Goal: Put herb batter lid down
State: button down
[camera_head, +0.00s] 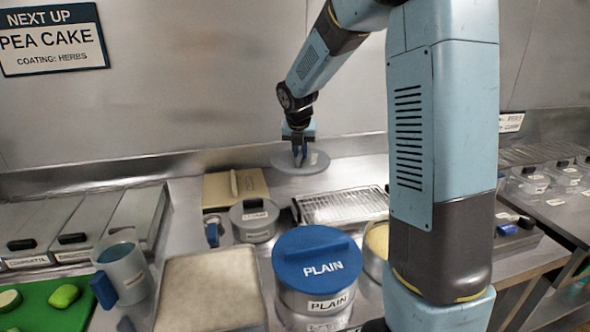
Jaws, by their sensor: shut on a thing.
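My gripper (299,158) is at the back of the counter, pointing down. It is shut on the handle of a round grey lid (287,165), which looks level. A small label on the lid is too small to read. I cannot tell whether the lid touches the counter or hangs just above it. An open round pot (377,240) with pale yellow contents stands in front, partly hidden by my arm; its label is not visible.
A pot with a blue PLAIN lid (318,258) stands at front centre. A smaller grey lidded pot (254,220), a wire rack (342,207) and a tan board (218,190) lie between. A pitcher (124,270) and a crumb tray (210,290) are at left.

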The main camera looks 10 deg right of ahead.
jog(key=w+f, duration=0.4)
jog(key=w, duration=0.1)
jog(key=w+f, duration=0.2)
jog(key=shift+w+d, duration=0.25)
jog(key=shift+d, duration=0.1)
jog(key=shift+w+f, duration=0.65)
jog(key=shift+f, duration=1.7)
jog(key=c, duration=1.1)
grip_release()
